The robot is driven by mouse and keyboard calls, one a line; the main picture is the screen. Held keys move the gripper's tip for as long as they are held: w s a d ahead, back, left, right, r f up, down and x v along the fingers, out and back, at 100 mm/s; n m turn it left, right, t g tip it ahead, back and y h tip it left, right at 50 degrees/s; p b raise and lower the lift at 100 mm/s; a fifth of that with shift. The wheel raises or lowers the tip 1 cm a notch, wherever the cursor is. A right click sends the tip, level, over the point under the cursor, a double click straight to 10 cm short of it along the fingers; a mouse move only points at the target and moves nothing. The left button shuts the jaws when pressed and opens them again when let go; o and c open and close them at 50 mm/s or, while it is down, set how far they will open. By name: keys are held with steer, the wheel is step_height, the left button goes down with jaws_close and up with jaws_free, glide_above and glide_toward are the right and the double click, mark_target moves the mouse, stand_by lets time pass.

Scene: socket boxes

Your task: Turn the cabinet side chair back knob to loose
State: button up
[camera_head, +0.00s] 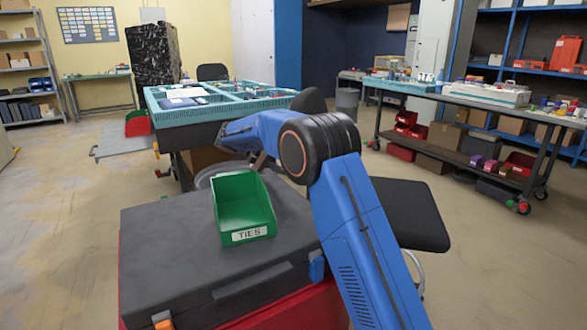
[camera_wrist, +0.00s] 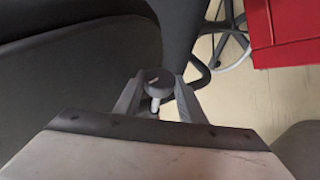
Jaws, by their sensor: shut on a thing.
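In the wrist view my gripper (camera_wrist: 158,92) is shut on a small dark round knob (camera_wrist: 154,76) with a pale mark on its face. A finger stands on each side of the knob, and a light grey stem shows below it. The black chair (camera_wrist: 70,85) fills the left of the wrist view. In the head view its black seat (camera_head: 408,212) shows right of my blue arm, and part of a dark backrest (camera_head: 309,101) shows behind the arm. My gripper and the knob are hidden in the head view. I cannot read the knob's setting.
A red cabinet with a dark top (camera_head: 165,250) stands left of the chair, bearing a green bin (camera_head: 245,235) marked TIES. A teal-edged table (camera_head: 175,118) is behind. A workbench (camera_head: 450,100) stands at right. Chair legs (camera_wrist: 228,25) show beside the red cabinet side (camera_wrist: 285,35).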

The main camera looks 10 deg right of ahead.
steer(key=shift+a+f+n+g+h, duration=0.15)
steer(key=shift+n+g+h, duration=0.2)
steer(key=shift+h, duration=0.75)
steer(key=o, duration=1)
steer(key=shift+o, duration=0.2)
steer(key=v, duration=0.7)
steer(key=shift+a, duration=0.2)
